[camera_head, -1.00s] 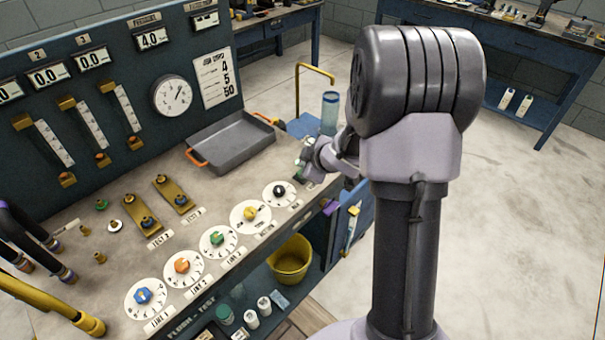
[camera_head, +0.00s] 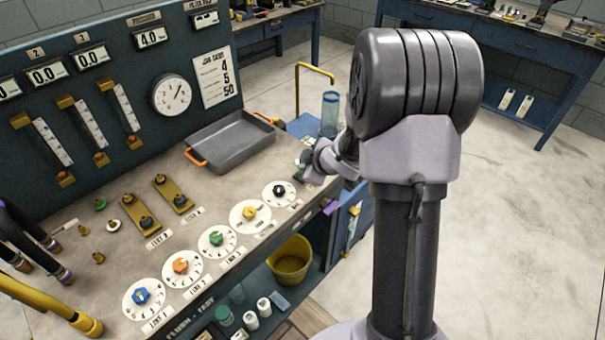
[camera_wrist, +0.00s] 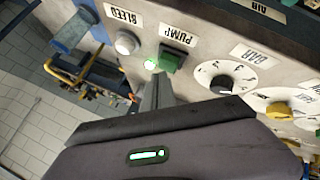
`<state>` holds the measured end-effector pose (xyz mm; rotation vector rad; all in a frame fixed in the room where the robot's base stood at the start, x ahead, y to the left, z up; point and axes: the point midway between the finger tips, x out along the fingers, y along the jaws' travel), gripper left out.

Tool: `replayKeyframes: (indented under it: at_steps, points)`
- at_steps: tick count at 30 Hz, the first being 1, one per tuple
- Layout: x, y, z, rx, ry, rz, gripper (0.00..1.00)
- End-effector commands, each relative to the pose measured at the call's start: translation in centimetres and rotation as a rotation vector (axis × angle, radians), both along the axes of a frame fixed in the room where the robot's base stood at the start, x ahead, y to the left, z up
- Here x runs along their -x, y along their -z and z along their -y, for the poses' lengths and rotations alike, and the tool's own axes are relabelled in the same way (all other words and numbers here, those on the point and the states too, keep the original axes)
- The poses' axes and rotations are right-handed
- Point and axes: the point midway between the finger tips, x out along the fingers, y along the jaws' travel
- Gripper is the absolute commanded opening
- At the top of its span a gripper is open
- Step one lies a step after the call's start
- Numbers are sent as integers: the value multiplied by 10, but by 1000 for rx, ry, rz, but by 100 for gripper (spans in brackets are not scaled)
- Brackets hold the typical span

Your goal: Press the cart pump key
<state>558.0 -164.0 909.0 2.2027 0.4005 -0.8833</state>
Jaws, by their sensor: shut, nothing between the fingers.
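The pump key is a green square button (camera_wrist: 172,57) beside the PUMP label (camera_wrist: 177,35) in the wrist view. A small lamp (camera_wrist: 150,65) beside it glows green. My gripper (camera_wrist: 160,80) is shut and empty, its fingertips right by the key's near edge; I cannot tell whether they touch it. In the head view my gripper (camera_head: 300,174) is low over the right end of the bench top, and my wrist hides most of the key there.
A white BLEED button (camera_wrist: 126,43) sits beside the key. The BAR dial (camera_wrist: 224,84) is on the other side. A grey tray (camera_head: 232,143) lies behind on the bench (camera_head: 105,190). A blue cart with a clear cylinder (camera_head: 329,112) stands beyond the bench end.

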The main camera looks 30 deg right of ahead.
Motion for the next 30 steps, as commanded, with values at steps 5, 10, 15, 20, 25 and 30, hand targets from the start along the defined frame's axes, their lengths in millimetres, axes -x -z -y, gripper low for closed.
replayKeyframes:
  at_steps: [5, 10, 15, 20, 25, 30]
  points:
    - [0, 3, 0, 0, 0, 0, 0]
    - [0, 5, 0, 0, 0, 0, 0]
    - [0, 7, 0, 0, 0, 0, 0]
    - [0, 8, 0, 0, 0, 0, 0]
    - [0, 2, 0, 0, 0, 0, 0]
    - [0, -12, 0, 0, 0, 0, 0]
